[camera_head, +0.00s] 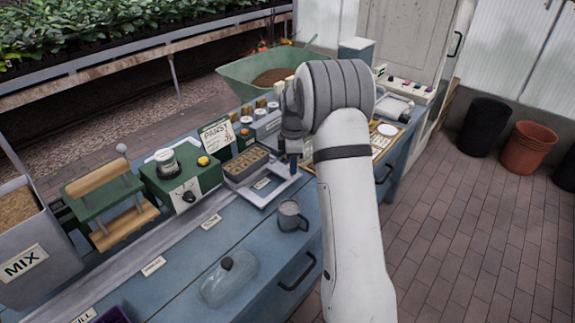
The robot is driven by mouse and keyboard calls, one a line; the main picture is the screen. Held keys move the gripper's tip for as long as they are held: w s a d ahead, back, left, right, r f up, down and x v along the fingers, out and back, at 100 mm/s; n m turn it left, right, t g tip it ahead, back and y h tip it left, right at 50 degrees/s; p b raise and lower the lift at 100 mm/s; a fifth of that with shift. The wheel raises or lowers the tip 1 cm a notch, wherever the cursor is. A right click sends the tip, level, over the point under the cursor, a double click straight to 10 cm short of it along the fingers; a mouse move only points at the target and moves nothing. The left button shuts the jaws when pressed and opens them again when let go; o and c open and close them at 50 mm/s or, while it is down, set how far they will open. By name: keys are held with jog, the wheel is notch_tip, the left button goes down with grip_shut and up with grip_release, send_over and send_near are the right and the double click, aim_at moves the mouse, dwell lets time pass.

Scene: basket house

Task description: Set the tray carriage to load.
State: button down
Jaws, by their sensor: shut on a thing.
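The tray carriage (263,198) is a light grey metal frame on the blue bench, right of the green machine. It bears a brown tray with several round cells (248,163) and a small white label on its front. My gripper (291,157) points down at the carriage's right end. It is shut on a dark upright part there, which looks like the carriage's handle. My wrist and arm hide much of the contact and the bench behind it.
The green machine (181,178) with a black knob and yellow button stands left of the carriage. A grey mug (291,216) and a clear domed cover (229,279) stand in front. Labels line the rail (130,262). A green wheelbarrow (255,72) is behind.

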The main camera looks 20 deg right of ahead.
jog(key=shift+d, duration=0.2)
jog(key=c, duration=1.1)
grip_release()
jog(key=shift+o, duration=0.2)
notch_tip(320, 180, up, 7)
jog(key=shift+w+r, duration=0.1)
jog(key=shift+r, duration=0.3)
